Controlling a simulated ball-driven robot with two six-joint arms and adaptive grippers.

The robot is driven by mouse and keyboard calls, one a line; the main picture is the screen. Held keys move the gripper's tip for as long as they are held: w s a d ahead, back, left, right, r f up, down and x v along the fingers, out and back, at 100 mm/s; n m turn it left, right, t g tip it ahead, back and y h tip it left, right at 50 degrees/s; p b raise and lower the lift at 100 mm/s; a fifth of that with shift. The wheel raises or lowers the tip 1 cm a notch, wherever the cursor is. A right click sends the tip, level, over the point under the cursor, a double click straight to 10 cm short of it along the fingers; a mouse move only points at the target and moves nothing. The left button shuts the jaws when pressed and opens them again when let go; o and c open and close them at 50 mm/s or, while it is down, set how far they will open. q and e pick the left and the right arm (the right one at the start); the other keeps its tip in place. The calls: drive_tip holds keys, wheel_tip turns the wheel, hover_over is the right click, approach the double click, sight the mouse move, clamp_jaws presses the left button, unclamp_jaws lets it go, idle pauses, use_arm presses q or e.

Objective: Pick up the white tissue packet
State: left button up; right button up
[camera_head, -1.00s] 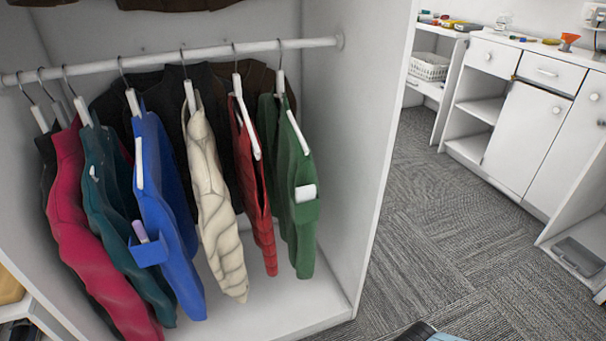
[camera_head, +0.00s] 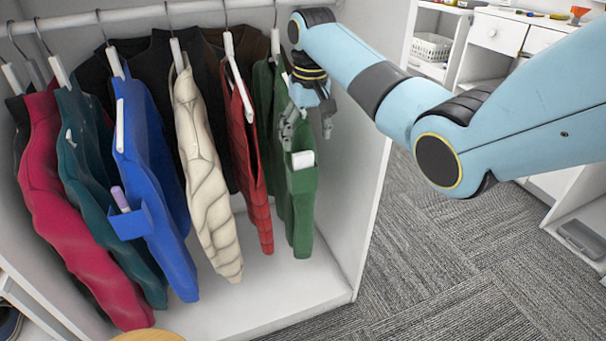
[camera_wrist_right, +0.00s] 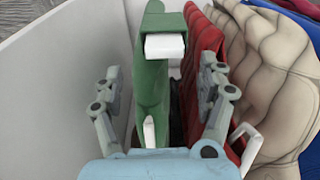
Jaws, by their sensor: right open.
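The white tissue packet (camera_head: 303,159) sticks out of the top of a pocket on the green jacket (camera_head: 301,205), which hangs at the right end of the rail. My right gripper (camera_head: 307,132) is open and points down just above the packet, its fingers in front of the green jacket. In the right wrist view the packet (camera_wrist_right: 165,46) lies ahead, between and beyond the two open fingers (camera_wrist_right: 160,95), not touched by them. The green jacket (camera_wrist_right: 150,90) runs between the fingers there. My left gripper is not in view.
A red jacket (camera_head: 249,170) hangs close beside the green one, then a cream one (camera_head: 205,170) and a blue one (camera_head: 150,170). The wardrobe's side wall (camera_head: 358,170) stands close on the right. The hanger rail (camera_head: 150,12) runs above.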

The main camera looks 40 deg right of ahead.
sight(303, 153)
drive_tip(key=f, duration=0.2)
drive_tip(key=f+b, duration=0.1)
drive_tip(key=f, duration=0.3)
drive_tip(key=shift+w+a+b, duration=0.2)
drive_tip(key=shift+a+b, duration=0.1)
drive_tip(key=shift+r, duration=0.1)
drive_tip(key=shift+c, duration=0.4)
drive_tip(key=c, duration=0.9)
